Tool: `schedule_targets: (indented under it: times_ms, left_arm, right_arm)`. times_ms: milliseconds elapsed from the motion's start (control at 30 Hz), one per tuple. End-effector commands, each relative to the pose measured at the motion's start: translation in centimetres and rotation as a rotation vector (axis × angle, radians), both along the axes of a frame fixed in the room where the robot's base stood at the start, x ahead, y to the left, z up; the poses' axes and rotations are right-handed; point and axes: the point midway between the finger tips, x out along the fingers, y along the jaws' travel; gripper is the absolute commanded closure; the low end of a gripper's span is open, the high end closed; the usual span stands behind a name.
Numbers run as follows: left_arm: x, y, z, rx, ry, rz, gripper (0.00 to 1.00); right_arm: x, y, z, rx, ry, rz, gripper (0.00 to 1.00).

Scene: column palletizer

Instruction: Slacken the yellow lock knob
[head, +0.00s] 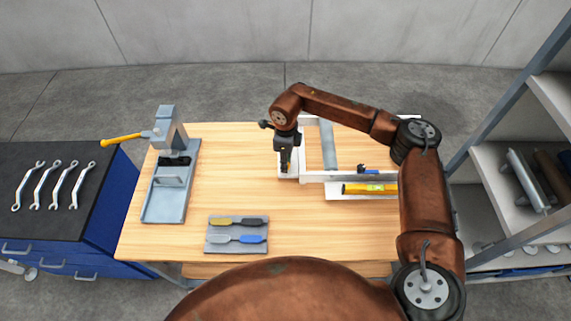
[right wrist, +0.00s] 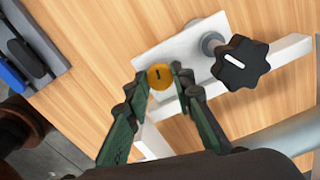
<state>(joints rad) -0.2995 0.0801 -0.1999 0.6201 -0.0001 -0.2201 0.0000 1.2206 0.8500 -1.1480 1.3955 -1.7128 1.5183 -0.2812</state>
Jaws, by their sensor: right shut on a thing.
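The yellow lock knob (right wrist: 160,76) shows in the right wrist view as a small round yellow cap with a dark mark on its face. It sits at a white block (right wrist: 190,45) of the fixture. My right gripper (right wrist: 160,80) has a finger on each side of the knob and is shut on it. In the head view my right gripper (head: 286,165) reaches down at the left end of the white frame (head: 318,176) and mostly hides the knob. My left gripper is not in view.
A black lobed knob (right wrist: 241,63) stands close right of the yellow one. A grey roller (head: 328,145) and a yellow level (head: 370,188) lie at the frame. A tool tray (head: 237,230) and a lever press (head: 165,205) are left. The table (head: 230,165) between is clear.

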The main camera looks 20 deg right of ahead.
Motion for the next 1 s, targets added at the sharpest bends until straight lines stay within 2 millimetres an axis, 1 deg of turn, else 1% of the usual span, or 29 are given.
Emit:
schedule_targets:
  times_ms: [33, 200, 400, 933, 967, 1000]
  left_arm:
    - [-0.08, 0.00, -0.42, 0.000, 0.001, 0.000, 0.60]
    - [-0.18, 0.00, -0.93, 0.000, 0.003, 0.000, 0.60]
    - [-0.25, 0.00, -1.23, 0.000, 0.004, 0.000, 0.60]
    - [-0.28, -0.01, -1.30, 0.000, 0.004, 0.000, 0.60]
    - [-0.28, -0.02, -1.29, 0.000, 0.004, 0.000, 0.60]
    - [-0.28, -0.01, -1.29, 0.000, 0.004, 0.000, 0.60]
  right_arm:
    - [0.04, -0.05, -0.16, -0.001, 0.000, 0.029, 1.00]
    - [0.04, -0.03, -0.10, -0.002, 0.000, 0.115, 1.00]
    - [0.03, -0.03, -0.04, -0.001, 0.001, 0.170, 1.00]
    - [0.04, -0.03, 0.05, 0.000, 0.000, 0.189, 1.00]
    - [0.04, -0.03, 0.05, 0.000, 0.000, 0.189, 0.76]
    - [0.04, -0.03, 0.05, 0.000, 0.000, 0.188, 0.73]
